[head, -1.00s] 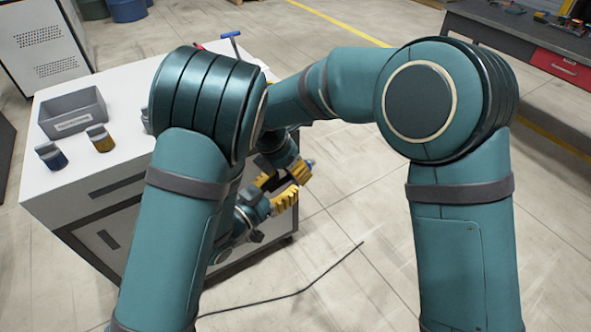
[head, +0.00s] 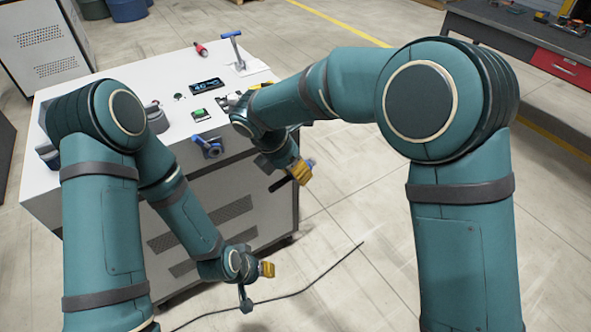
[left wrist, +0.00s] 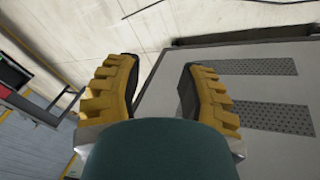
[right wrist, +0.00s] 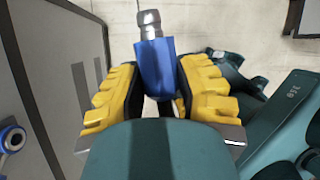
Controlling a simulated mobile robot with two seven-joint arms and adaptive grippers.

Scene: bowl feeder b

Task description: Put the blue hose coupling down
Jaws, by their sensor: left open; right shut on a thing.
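The blue hose coupling (right wrist: 155,65) is in the right wrist view, a blue body with a ribbed metal tip pointing away from the palm. My right gripper (right wrist: 157,92) is shut on it. In the head view my right gripper (head: 298,172) is off the cabinet's right side, over the floor, with a bit of the coupling (head: 311,162) showing. My left gripper (head: 267,269) is lower down, in front of the cabinet. In the left wrist view the left gripper (left wrist: 160,85) is open and empty. The white cabinet top (head: 150,77) is partly hidden by my left arm.
A blue-ringed part (head: 207,146) sits at the cabinet's front edge. A black display device (head: 206,86), a green item (head: 200,113), a red-handled item (head: 200,49) and a blue T-handled tool (head: 237,52) are on top. A black cable (head: 320,277) lies on the floor.

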